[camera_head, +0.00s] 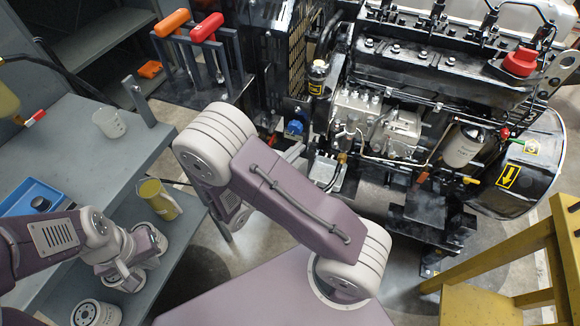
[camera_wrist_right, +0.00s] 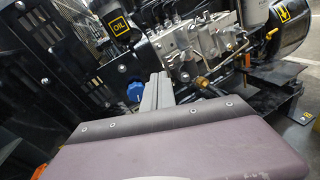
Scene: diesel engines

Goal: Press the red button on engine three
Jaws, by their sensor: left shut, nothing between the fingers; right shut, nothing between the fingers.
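A small red part (camera_head: 504,133) shows beside the pale filter; I cannot tell which red part is the button. My right gripper (camera_head: 293,152) is shut and empty at the engine's lower left, partly behind my arm. In the right wrist view its fingers (camera_wrist_right: 158,92) point up, just right of a blue knob (camera_wrist_right: 135,91). My left gripper (camera_head: 128,277) is shut and empty over the grey bench at lower left.
Red-handled (camera_head: 207,27) and orange-handled (camera_head: 172,22) levers stand left of the engine. The grey bench (camera_head: 75,145) holds a clear beaker (camera_head: 108,123) and a blue tray (camera_head: 30,197). A yellow jug (camera_head: 158,199) stands lower. A yellow frame (camera_head: 505,255) is at lower right.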

